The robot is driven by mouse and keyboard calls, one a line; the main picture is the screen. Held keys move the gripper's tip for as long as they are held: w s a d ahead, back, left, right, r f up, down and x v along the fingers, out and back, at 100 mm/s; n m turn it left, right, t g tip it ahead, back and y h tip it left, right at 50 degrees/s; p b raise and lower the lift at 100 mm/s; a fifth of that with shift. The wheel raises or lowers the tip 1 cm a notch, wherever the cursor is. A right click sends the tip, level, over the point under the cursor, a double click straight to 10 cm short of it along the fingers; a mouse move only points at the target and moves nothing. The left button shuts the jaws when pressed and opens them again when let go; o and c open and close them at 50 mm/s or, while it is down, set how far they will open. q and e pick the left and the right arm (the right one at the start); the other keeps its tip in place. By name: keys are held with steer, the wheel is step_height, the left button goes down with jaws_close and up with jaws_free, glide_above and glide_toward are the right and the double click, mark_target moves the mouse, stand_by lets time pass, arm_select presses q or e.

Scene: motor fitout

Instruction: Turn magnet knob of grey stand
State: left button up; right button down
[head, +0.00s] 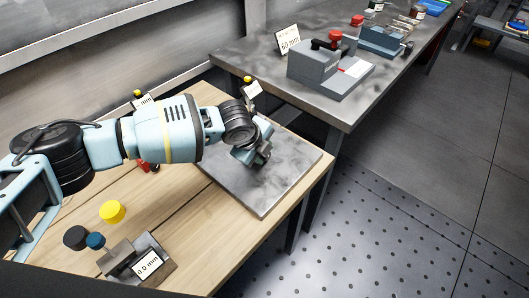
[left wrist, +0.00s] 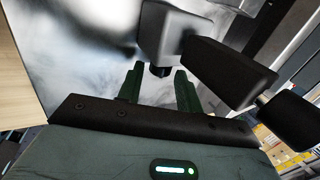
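My left arm reaches in from the left in the head view, and my left gripper (head: 258,153) is low over the grey metal plate (head: 265,197). In the left wrist view the two green fingers (left wrist: 158,86) are apart, with a visible gap. A light grey block (left wrist: 164,32) with a small dark tip stands just beyond the fingertips. The tip appears in line with the gap; contact cannot be told. Dark blocky parts (left wrist: 232,72) lie to the right of the fingers. Whether these belong to the grey stand is unclear. The magnet knob cannot be made out clearly. My right gripper is not in view.
A wooden table (head: 205,245) carries the plate. A yellow knob (head: 112,211) and a block with a "0.0 mm" card (head: 146,264) are at front left. A grey fixture (head: 318,68) and a "60 mm" card (head: 289,41) stand on the back bench. Floor is clear at right.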

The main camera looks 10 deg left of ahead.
arm_select(q)
steer(key=shift+x, duration=0.85)
steer(key=shift+c, duration=0.4)
